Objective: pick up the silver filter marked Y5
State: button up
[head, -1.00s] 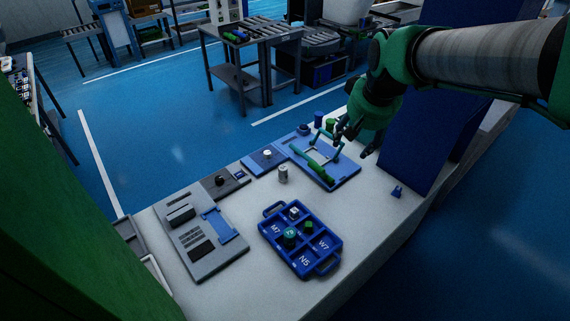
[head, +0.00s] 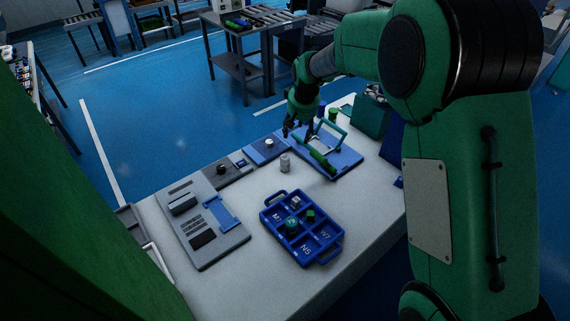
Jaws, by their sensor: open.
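A small silver cylinder (head: 285,163) stands upright on the pale bench top, left of the blue plate with the green handle; no marking on it is legible. A blue compartment tray (head: 331,260) nearer the front holds a silver-white piece (head: 295,202), a teal-green round piece (head: 291,227) and a green piece (head: 310,216). Its labels read M7, W7 and N5; I cannot read a Y5 anywhere. My gripper (head: 296,133) is open, fingers pointing down, beyond and above the silver cylinder and apart from it.
The blue plate (head: 349,160) with a raised frame and green bar lies right of the cylinder. A grey panel (head: 222,254) is at the left, with smaller dark (head: 222,176) and blue (head: 268,151) devices along the back edge. Bench space around the cylinder and tray is clear.

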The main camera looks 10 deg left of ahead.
send_over(285, 156)
jog(key=s+d, duration=0.1)
jog(key=s, duration=0.2)
notch_tip(285, 156, down, 6)
jog(key=shift+s+d+f, duration=0.15)
jog(key=shift+d, duration=0.1)
jog(key=shift+f, duration=0.15)
jog(key=shift+b+x, duration=0.9)
jog(key=shift+x, duration=3.25)
jog(key=shift+s+f, duration=0.1)
jog(key=shift+f, duration=0.05)
jog(key=shift+b+x, duration=0.85)
jog(key=shift+x, duration=1.65)
jog(key=shift+s, duration=0.15)
jog(key=c, duration=1.2)
